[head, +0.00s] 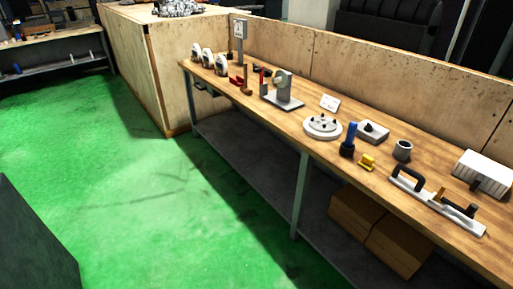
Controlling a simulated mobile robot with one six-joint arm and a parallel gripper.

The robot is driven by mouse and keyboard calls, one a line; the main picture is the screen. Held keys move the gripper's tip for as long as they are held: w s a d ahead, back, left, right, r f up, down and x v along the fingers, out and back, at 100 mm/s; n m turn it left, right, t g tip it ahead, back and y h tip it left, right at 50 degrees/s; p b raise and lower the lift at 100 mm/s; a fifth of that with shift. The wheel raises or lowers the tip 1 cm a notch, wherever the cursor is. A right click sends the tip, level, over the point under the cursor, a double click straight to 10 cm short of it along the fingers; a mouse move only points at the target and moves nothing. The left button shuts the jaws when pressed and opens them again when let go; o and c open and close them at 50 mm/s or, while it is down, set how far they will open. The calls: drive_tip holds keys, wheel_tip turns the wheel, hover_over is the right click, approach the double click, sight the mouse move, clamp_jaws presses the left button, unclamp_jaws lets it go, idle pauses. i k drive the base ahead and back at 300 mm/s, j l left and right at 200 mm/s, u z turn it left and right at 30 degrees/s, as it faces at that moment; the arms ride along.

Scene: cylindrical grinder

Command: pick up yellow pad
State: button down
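A small yellow object (367,162), which looks like the yellow pad, lies on the wooden workbench (418,217) near its front edge. It sits just right of a blue-handled tool with a dark base (348,140). It is small in the picture, so its exact shape is hard to tell. My gripper is not in view.
A round white plate with dark knobs (322,126), a grey cup (402,150) and a long plate with black handles (436,203) stand near the yellow object. Cardboard boxes (355,213) sit on the lower shelf. The green floor (150,200) before the bench is clear.

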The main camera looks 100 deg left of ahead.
sight(367, 162)
drive_tip(key=u, duration=2.5)
drive_tip(key=z, duration=4.55)
drive_tip(key=u, duration=4.55)
drive_tip(key=i+j+z, duration=0.5)
drive_tip(key=i, duration=0.15)
drive_tip(key=i+j+z, duration=0.55)
drive_tip(key=j, duration=0.25)
drive_tip(key=i+j+z, duration=0.25)
drive_tip(key=j, duration=0.2)
drive_tip(key=i+j+z, duration=0.25)
drive_tip(key=j, duration=0.2)
drive_tip(key=j+z, duration=0.25)
drive_tip(key=j, duration=0.25)
drive_tip(key=i+j+z, duration=0.1)
drive_tip(key=j+z, duration=0.15)
drive_tip(key=j, duration=0.3)
